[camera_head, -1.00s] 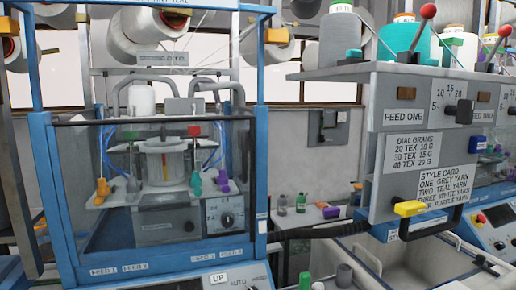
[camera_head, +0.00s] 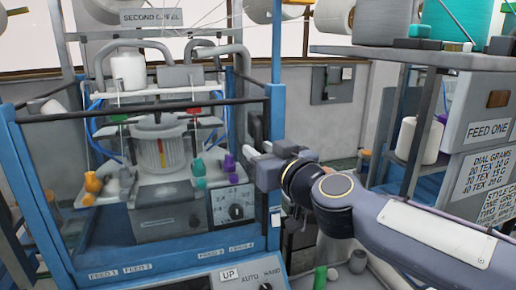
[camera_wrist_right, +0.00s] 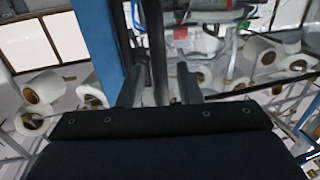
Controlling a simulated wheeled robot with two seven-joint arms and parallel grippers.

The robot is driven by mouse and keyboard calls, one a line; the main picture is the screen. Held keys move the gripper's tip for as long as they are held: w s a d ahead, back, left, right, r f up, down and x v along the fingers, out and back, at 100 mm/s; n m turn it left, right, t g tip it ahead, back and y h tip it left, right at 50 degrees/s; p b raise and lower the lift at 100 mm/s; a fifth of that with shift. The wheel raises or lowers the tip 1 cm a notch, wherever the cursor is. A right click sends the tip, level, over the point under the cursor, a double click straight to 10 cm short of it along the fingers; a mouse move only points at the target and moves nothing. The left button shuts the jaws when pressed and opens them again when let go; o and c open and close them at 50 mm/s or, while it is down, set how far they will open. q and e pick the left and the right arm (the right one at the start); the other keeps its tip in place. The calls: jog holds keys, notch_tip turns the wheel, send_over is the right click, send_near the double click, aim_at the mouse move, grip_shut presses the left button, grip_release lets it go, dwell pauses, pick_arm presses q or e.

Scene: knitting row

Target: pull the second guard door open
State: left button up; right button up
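The second guard door (camera_head: 60,165) is a clear panel with a dark top bar on the front of a blue-framed machine. It looks shut across the machine's front in the head view. My right gripper (camera_head: 256,151) is at the door's right edge, beside the blue post. In the right wrist view my right gripper (camera_wrist_right: 160,88) has its two fingers apart, with a dark upright bar (camera_wrist_right: 157,45) between them. I see a gap on both sides of the bar. Whether that bar is the door's handle or its edge is unclear. My left gripper is not in view.
The machine's blue post (camera_head: 276,80) stands close to my right gripper. A control panel with an UP button (camera_head: 229,274) juts out below the door. A shelf unit with a FEED ONE label (camera_head: 487,131) stands at the right, behind my right arm.

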jog(key=shift+x, duration=0.8)
grip_shut()
jog(key=shift+s, duration=0.1)
